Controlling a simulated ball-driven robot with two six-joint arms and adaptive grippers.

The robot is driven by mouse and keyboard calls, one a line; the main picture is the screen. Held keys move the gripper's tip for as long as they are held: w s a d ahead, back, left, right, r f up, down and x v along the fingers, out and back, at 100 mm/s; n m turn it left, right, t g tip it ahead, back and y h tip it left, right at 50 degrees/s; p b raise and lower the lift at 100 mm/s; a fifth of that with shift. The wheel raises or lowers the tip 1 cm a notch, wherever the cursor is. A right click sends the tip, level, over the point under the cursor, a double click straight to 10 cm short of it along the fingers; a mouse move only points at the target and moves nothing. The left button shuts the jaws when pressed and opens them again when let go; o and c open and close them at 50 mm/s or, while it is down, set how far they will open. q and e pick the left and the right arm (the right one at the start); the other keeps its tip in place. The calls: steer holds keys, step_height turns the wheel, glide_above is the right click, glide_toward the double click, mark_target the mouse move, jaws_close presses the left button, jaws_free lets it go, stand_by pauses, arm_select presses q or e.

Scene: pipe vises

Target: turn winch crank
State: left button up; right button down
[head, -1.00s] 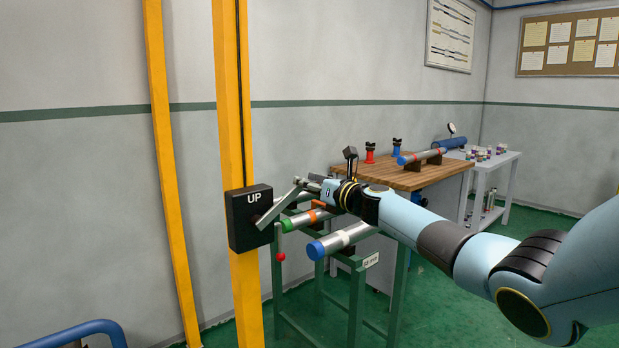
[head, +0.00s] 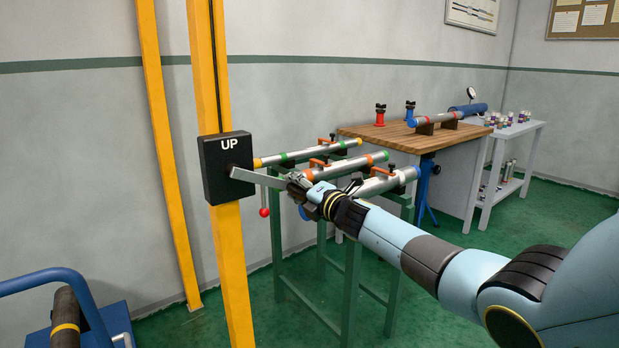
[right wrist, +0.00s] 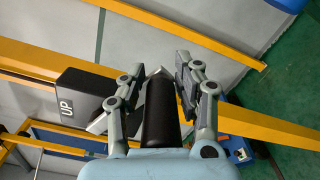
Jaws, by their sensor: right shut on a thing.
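The winch box (head: 226,166), black and marked "UP", is fixed to a yellow post. Its flat grey crank arm (head: 258,178) points right and slightly down from the box. My right gripper (head: 303,186) is at the crank's outer end, shut on the crank handle. In the right wrist view the black cylindrical handle (right wrist: 161,110) lies between the two fingers of that gripper (right wrist: 182,85), and the winch box (right wrist: 80,98) shows at left. In the head view the gripper mostly hides the handle. My left gripper is not in view.
The yellow post (head: 228,265) stands against the wall. A green stand (head: 351,285) with several pipes is close behind my right arm. A red ball (head: 264,212) hangs below the crank arm. A wooden workbench (head: 385,133) stands further back, and a blue tubular frame (head: 45,278) is at lower left.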

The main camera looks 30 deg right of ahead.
steer(key=a+f+m+b, duration=0.1)
steer(key=a+f+b, duration=0.2)
steer(key=f, duration=0.2)
steer(key=shift+a+m, duration=0.3)
steer(key=shift+a, duration=0.05)
steer(key=c, duration=1.8)
jaws_free()
steer(key=shift+w+d+r, duration=0.1)
steer(key=shift+w+r, duration=0.05)
steer(key=shift+r, duration=0.2)
steer(key=shift+c, duration=0.2)
steer(key=shift+o, duration=1.1)
steer(key=shift+r, duration=0.25)
steer(key=o, duration=0.6)
steer(key=shift+s+d+f+p, duration=0.15)
steer(key=shift+s+p, duration=0.1)
steer(key=shift+s, duration=1.9)
steer(key=shift+s+d+p, duration=0.15)
steer(key=shift+s+p, duration=0.15)
steer(key=shift+s, duration=1.9)
steer(key=shift+s+d+f+p, duration=0.15)
steer(key=shift+s+p, duration=0.1)
steer(key=shift+s, duration=1.9)
